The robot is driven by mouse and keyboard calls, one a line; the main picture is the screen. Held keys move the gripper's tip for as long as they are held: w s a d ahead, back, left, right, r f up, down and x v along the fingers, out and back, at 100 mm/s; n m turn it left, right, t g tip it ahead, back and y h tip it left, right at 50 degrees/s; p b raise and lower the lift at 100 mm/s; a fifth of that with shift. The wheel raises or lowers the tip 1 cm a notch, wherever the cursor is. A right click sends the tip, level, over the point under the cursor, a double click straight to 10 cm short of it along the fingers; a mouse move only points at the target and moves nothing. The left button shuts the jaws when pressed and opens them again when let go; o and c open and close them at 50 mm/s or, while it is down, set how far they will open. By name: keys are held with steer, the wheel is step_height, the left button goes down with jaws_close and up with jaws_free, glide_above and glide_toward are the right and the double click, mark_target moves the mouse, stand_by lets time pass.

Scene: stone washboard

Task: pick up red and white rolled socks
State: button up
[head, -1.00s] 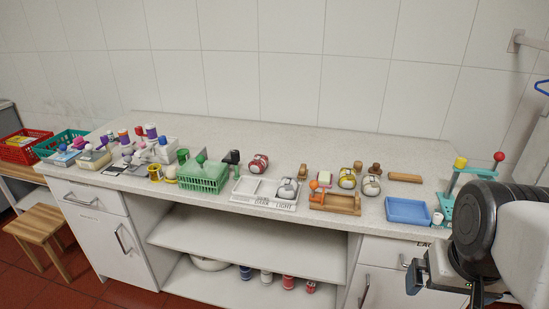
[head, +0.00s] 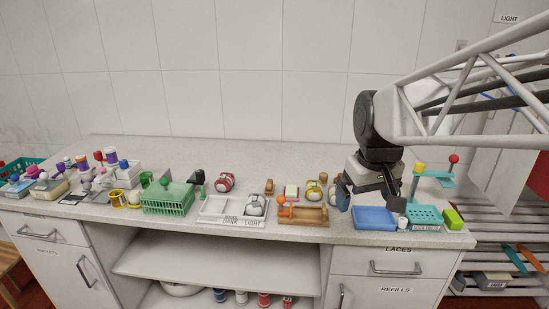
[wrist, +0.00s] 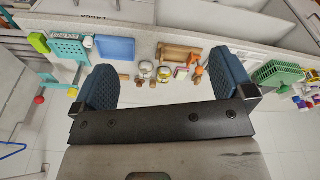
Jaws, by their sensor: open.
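The red and white rolled socks (head: 225,182) lie on the counter toward the back, behind the white sorting tray (head: 213,207). They are in plain view in the head view. I cannot make them out in the wrist view. My gripper (head: 366,190) is well to their right, above the right part of the counter near the blue tray. In the wrist view my gripper (wrist: 166,82) has its two blue padded fingers wide apart, with nothing held between them.
Grey and white rolled socks (head: 256,205) sit on the sorting tray. Yellow and white rolled socks (head: 314,190) lie behind a wooden holder (head: 302,216). A green basket (head: 168,199) stands left of the tray. A blue tray (head: 375,218) is at right. The back counter strip is clear.

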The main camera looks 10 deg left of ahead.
steer(key=w+a+n, duration=0.2)
steer(key=w+a, duration=0.2)
steer(key=w, duration=0.3)
steer(key=w+a+n, duration=0.1)
steer(key=w+a, duration=0.3)
steer(key=w, duration=0.3)
steer(key=n+g, duration=0.2)
steer(key=n, duration=0.8)
glide_above(223, 177)
steer(key=f, duration=1.8)
steer(key=shift+d+f, duration=0.15)
steer(key=shift+d, duration=0.15)
steer(key=shift+w+a+f, duration=0.1)
steer(key=shift+a+f, duration=0.05)
steer(key=shift+a, duration=0.1)
steer(key=shift+f, duration=0.1)
steer(key=shift+f, duration=1.2)
steer(key=shift+f, duration=0.15)
